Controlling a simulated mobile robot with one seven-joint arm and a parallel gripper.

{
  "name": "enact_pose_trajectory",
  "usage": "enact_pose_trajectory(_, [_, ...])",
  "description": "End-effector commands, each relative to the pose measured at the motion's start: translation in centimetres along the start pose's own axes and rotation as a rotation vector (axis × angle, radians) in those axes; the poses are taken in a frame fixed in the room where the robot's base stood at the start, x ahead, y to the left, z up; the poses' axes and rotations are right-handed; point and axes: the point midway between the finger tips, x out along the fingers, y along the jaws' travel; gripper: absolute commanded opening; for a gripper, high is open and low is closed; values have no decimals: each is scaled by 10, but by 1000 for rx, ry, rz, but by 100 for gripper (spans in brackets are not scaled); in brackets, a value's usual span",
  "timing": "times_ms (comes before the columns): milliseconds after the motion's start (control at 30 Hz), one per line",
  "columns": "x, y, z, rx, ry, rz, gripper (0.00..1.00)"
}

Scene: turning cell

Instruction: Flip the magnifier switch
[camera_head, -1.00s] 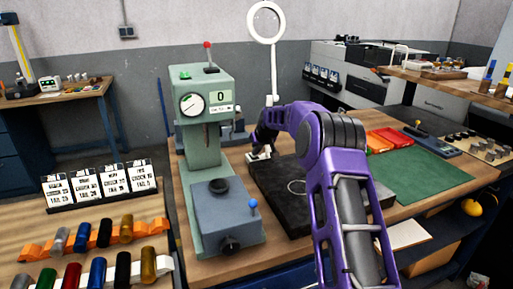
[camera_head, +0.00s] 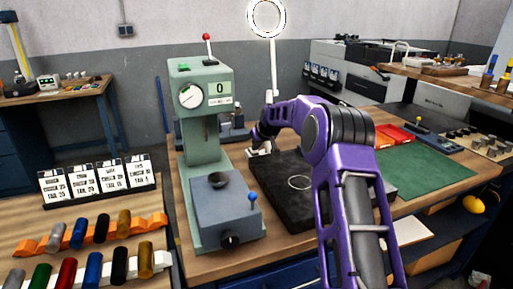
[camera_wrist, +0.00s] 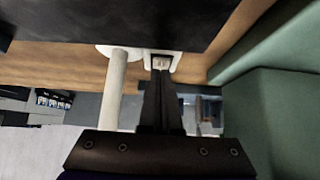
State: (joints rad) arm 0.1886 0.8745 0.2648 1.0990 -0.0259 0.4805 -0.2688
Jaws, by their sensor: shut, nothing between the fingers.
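The magnifier has a white ring head (camera_head: 266,17), a white upright pole (camera_head: 273,68) and a white base (camera_head: 262,151) on the bench behind the black slab. The ring looks bright, with a dotted inner band. In the wrist view the pole (camera_wrist: 117,85) stands left of my fingers. The switch (camera_wrist: 160,64) is a small pale rocker in a dark frame on the white base. My gripper (camera_wrist: 161,73) is shut and empty, its tips at the switch; I cannot tell whether they touch. In the head view my gripper (camera_head: 256,143) is small and partly hidden by my arm.
A green press (camera_head: 205,130) stands close by, left in the head view and right in the wrist view. The black slab (camera_head: 300,205) lies in front of the magnifier. A green mat (camera_head: 425,172) and red trays (camera_head: 392,135) lie to the right.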

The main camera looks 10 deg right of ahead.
Motion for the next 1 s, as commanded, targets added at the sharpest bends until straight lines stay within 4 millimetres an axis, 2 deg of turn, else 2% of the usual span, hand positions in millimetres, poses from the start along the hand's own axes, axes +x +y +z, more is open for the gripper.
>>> enact_pose_trajectory(567, [-11, -1, -9, 0, 2, 0, 0])
enact_pose_trajectory(667, [-22, -3, -17, -1, 3, 0, 0])
enact_pose_trajectory(800, [-48, -10, -34, -2, 3, 0, 0])
enact_pose_trajectory(867, [-55, -8, -25, 0, 1, 1, 0])
enact_pose_trajectory(1000, [-82, -8, -20, -1, 3, 1, 0])
